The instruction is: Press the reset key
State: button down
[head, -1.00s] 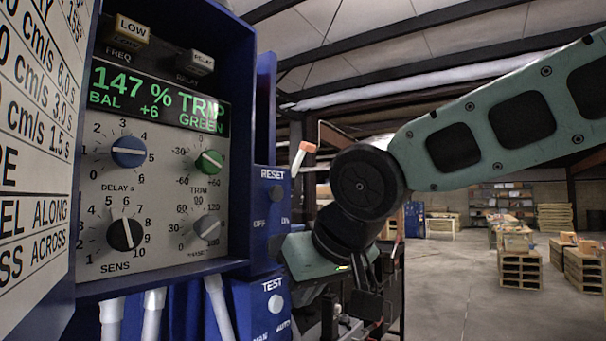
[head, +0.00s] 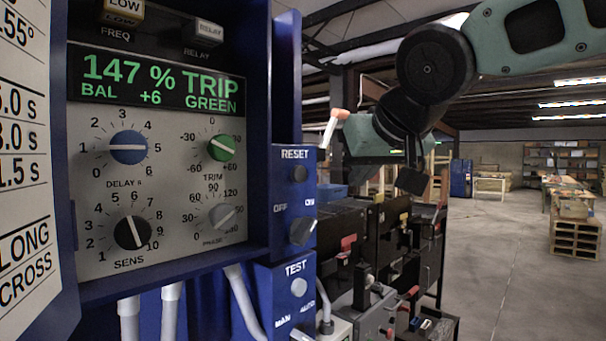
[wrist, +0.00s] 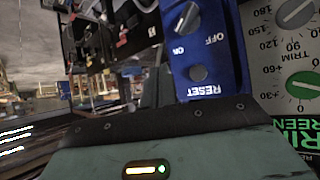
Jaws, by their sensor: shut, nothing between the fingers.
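The reset key (head: 299,174) is a small dark round button under the white RESET label on the blue side box. It also shows in the wrist view (wrist: 198,72), upside down, with nothing touching it. Below it in the head view is the OFF/ON rotary knob (head: 302,231). The panel display (head: 160,80) reads 147 % TRIP, BAL +6, GREEN in green.
A blue test box (head: 285,300) with a pale round button sits below. Dark racks with tools (head: 390,240) stand behind at right. Open concrete floor (head: 500,270) lies farther right.

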aim_at(304, 180)
jog(key=w+a+p, duration=0.3)
jog(key=w+a, duration=0.2)
jog(key=a, duration=0.2)
jog(key=shift+w, duration=0.2)
jog(key=shift+w+a, duration=0.1)
dwell(2.0)
jog(key=shift+w+a, duration=0.15)
jog(key=shift+a, duration=0.05)
jog(key=shift+w+a, duration=0.3)
jog(key=shift+a, duration=0.1)
dwell(0.9)
jog(key=shift+s+d, duration=0.1)
jog(key=shift+d, duration=0.05)
jog(key=shift+s+d+b, duration=0.45)
jog(key=shift+d+b, duration=0.15)
jog(key=shift+b, duration=0.05)
